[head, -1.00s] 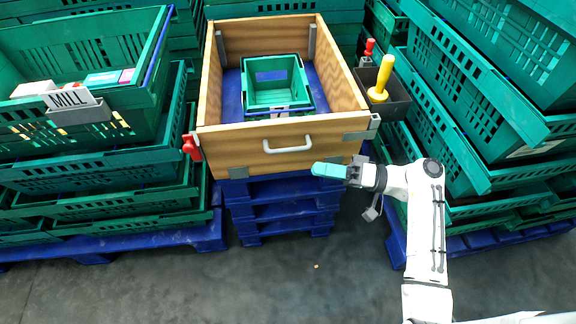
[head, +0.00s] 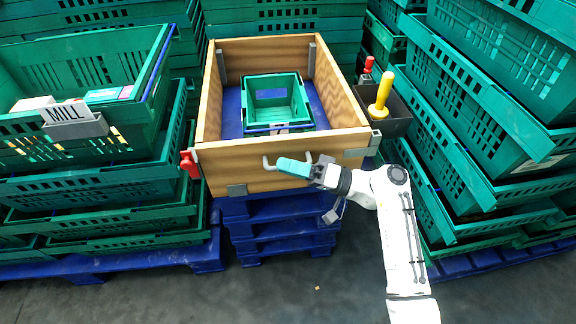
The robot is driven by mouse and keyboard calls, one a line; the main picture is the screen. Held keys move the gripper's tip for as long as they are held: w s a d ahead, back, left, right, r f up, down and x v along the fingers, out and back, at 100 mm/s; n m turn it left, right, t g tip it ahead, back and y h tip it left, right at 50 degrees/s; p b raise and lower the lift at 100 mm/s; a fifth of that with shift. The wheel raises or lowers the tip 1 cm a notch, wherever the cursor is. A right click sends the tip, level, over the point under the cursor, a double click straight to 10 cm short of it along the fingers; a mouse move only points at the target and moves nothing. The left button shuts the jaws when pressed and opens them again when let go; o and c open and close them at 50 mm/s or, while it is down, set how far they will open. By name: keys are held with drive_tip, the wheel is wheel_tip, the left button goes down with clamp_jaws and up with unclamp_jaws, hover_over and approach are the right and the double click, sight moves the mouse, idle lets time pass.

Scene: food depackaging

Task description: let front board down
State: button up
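The front board (head: 235,160) of the wooden box is light wood and stands upright, closing the box's near side. A pale bar handle (head: 266,162) is fixed on it, partly hidden by my gripper. A red latch (head: 189,163) sits at the board's left end, and a grey metal corner fitting (head: 374,141) at its right end. My gripper (head: 284,166), with teal fingers, is at the right part of the handle, in front of the board. Whether the fingers touch or enclose the handle, and how far they are apart, cannot be seen.
A small green crate (head: 277,125) stands inside the box on a blue base. The box sits on stacked blue pallets (head: 277,228). A dark holder (head: 392,126) with yellow- and red-handled tools hangs on the right. Green crate stacks flank both sides.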

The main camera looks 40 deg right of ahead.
drive_tip(key=shift+w+a, duration=0.1)
drive_tip(key=shift+w, duration=0.05)
drive_tip(key=shift+c, duration=0.2)
clamp_jaws()
